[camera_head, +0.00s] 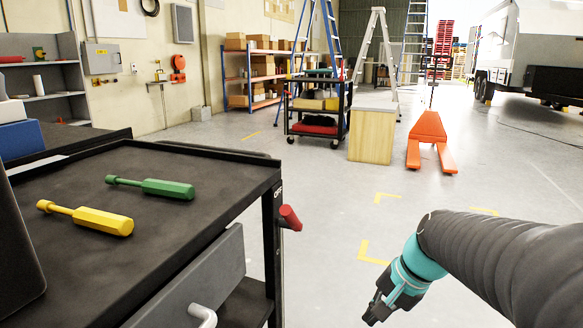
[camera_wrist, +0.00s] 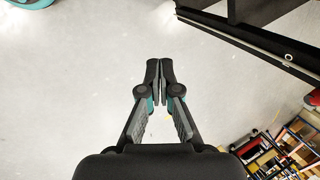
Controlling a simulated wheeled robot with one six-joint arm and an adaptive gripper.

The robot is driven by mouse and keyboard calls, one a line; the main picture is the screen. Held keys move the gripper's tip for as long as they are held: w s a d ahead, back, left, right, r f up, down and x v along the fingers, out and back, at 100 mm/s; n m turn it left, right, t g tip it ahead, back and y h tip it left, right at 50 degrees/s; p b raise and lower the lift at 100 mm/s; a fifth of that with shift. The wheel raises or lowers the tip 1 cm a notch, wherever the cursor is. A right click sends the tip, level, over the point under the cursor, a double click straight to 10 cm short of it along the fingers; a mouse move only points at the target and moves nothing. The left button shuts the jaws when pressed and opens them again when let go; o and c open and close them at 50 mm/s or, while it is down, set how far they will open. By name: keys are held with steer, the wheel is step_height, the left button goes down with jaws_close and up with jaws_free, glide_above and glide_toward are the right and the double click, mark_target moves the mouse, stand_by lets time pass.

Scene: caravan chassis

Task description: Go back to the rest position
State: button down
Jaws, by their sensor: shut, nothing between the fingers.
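My gripper (camera_head: 372,314) hangs at the lower right of the head view, to the right of the black cart and over open floor. In the wrist view my gripper (camera_wrist: 160,68) has its two black fingers together with nothing between them. The fingers point over bare grey floor. My dark sleeved arm comes in from the right edge of the head view and ends in a teal wrist.
The black cart (camera_head: 235,166) holds a green screwdriver (camera_head: 165,188) and a yellow screwdriver (camera_head: 100,220). A red handle (camera_head: 290,217) sticks out from its side. An orange pallet jack (camera_head: 429,130) and a wooden box (camera_head: 371,135) stand farther back. The floor between is clear.

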steer(key=s+r+n+t+h, duration=0.2)
steer(key=s+n, duration=0.6)
steer(key=s, duration=0.5)
steer(key=shift+r+t+h, duration=0.25)
steer(key=shift+t+h, duration=0.35)
steer(key=shift+h, duration=0.2)
